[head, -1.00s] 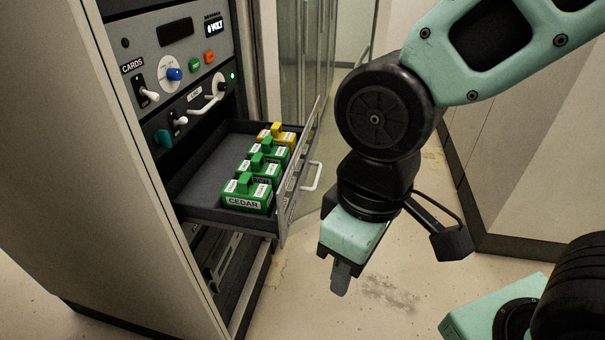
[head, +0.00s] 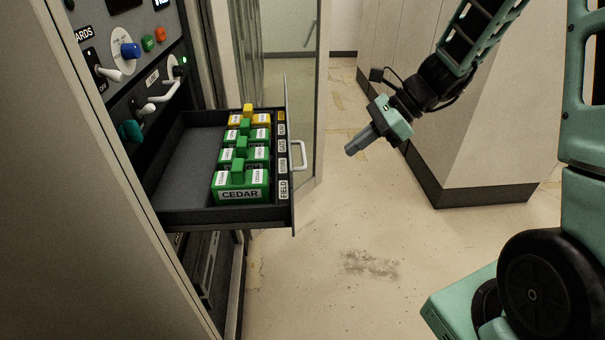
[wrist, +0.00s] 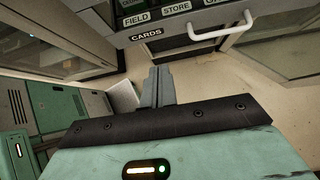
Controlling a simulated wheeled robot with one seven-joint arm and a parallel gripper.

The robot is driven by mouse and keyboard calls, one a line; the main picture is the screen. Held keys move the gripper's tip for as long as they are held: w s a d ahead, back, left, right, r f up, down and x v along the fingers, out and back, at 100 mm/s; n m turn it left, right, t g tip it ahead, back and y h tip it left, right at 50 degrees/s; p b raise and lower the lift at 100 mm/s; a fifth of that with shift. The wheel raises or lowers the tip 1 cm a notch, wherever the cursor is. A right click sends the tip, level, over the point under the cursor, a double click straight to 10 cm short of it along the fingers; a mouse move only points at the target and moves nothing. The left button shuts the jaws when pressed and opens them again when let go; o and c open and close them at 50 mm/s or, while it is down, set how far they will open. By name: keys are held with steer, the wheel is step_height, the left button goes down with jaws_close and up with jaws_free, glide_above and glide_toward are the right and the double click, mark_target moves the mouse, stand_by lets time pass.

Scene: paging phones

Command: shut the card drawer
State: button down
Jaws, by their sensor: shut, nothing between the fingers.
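The card drawer (head: 180,215) is pulled out of the rack in the head view. It holds several green card blocks, the nearest marked CEDAR (head: 240,190), and a yellow one (head: 260,119) at the far end. Its front carries labels and a white handle (head: 299,156). In the wrist view the drawer front (wrist: 122,38) is at the top, marked CARDS, with the handle (wrist: 222,27) to the right. My gripper (head: 352,149) is shut and empty, to the right of the handle and apart from it. Its fingers (wrist: 157,88) are together in the wrist view.
The rack panel (head: 125,70) with knobs and switches stands at the left. A glass door (head: 290,60) is behind the drawer. A pale cabinet (head: 470,130) stands behind my arm. The floor (head: 330,230) right of the drawer is clear.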

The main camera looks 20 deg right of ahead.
steer(key=a+r+p+x, duration=0.1)
steer(key=a+r+x, duration=0.1)
steer(key=x, duration=1)
steer(key=shift+w, duration=0.3)
steer(key=shift+a, duration=0.1)
steer(key=w+a+p, duration=0.1)
steer(key=w+a, duration=0.2)
steer(key=a, duration=0.6)
steer(key=w+a, duration=0.2)
steer(key=a, duration=0.7)
steer(key=w+a+p, duration=0.1)
steer(key=w+a, duration=0.2)
steer(key=a, duration=0.6)
steer(key=shift+w+a+r+p, duration=0.1)
steer(key=shift+w+a+p, duration=0.1)
steer(key=shift+w+p, duration=0.2)
steer(key=shift+a, duration=0.1)
